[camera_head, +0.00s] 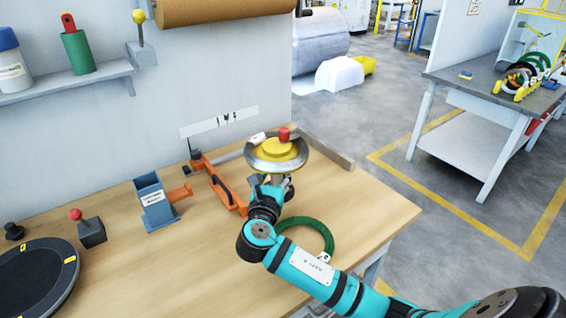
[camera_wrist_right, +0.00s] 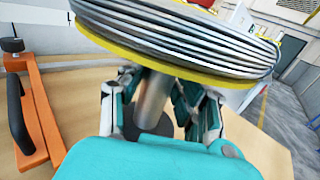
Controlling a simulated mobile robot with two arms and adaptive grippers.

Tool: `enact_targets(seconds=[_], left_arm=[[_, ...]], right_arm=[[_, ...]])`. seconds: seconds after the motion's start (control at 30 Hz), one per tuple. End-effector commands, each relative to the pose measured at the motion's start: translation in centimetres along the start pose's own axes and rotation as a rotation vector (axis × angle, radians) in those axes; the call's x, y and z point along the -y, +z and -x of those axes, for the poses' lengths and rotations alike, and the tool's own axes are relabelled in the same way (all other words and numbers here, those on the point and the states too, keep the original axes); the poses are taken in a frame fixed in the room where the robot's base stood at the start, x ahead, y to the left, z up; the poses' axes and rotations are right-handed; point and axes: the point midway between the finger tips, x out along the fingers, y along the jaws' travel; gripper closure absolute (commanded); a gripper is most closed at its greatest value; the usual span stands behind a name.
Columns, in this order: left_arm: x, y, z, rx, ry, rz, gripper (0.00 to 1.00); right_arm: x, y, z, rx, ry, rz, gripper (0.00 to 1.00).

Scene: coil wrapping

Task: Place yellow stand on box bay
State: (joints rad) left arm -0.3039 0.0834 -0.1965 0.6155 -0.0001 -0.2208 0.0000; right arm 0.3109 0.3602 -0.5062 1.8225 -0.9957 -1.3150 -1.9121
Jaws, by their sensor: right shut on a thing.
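The yellow stand (camera_head: 278,149) is near the back of the wooden table, with a red knob on top and a silver wire coil (camera_head: 262,163) around its yellow disc. In the right wrist view its grey post (camera_wrist_right: 152,100) runs down from under the yellow rim (camera_wrist_right: 170,62) to a dark round foot (camera_wrist_right: 148,138). My right gripper (camera_head: 272,184) is shut on this post below the disc; its fingers (camera_wrist_right: 158,105) show on both sides. Whether the foot touches the table is unclear. I cannot pick out a marked box bay. My left gripper is out of view.
A green ring (camera_head: 328,240) lies near my right arm. A black turntable (camera_head: 35,285) is at lower left. A low rail (camera_head: 330,152) edges the table's back right.

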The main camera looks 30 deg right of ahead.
Motion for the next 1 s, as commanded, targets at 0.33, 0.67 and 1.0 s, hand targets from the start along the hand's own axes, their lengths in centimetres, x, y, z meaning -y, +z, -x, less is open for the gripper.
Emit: enact_targets(seconds=[0.33,0.67,1.0], left_arm=[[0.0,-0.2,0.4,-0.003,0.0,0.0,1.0],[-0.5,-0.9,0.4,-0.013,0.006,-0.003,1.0],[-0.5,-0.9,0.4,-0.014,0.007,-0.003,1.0]], right_arm=[[-0.1,-0.2,-7.7,0.007,-0.001,-0.002,1.0],[-0.1,-1.6,-9.5,0.004,0.002,0.0,1.0],[-0.1,-4.0,-9.5,0.006,0.002,-0.004,1.0]])
